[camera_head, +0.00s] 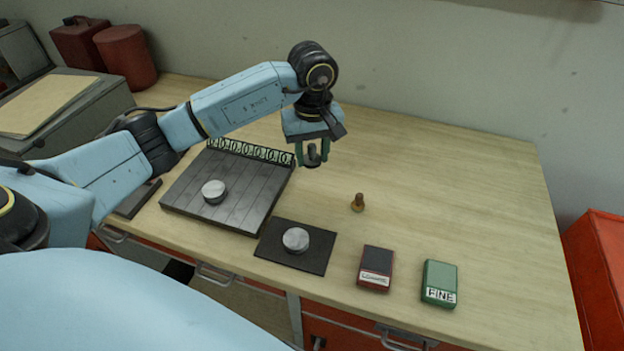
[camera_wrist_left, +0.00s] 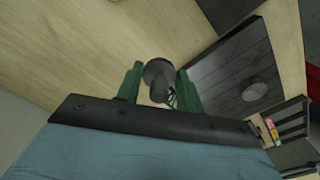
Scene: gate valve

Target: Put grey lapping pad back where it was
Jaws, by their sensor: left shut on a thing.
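The grey lapping pad (camera_head: 313,154) is a small dark grey knob-shaped piece. My left gripper (camera_head: 312,160) is shut on it and holds it above the table, just right of the slotted plate's far corner. In the left wrist view the grey lapping pad (camera_wrist_left: 158,75) shows its round end between the green fingers of my left gripper (camera_wrist_left: 160,88). A similar brown piece (camera_head: 357,203) stands upright on the table, right of and nearer than the gripper. My right gripper is in neither view.
A dark slotted plate (camera_head: 240,192) carries a silver disc (camera_head: 213,190) and a row of number marks. A black mat (camera_head: 268,243) holds another disc (camera_head: 295,239). A dark red box (camera_head: 376,262) and a green "FINE" box (camera_head: 440,277) lie near the front. The table's back right is clear.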

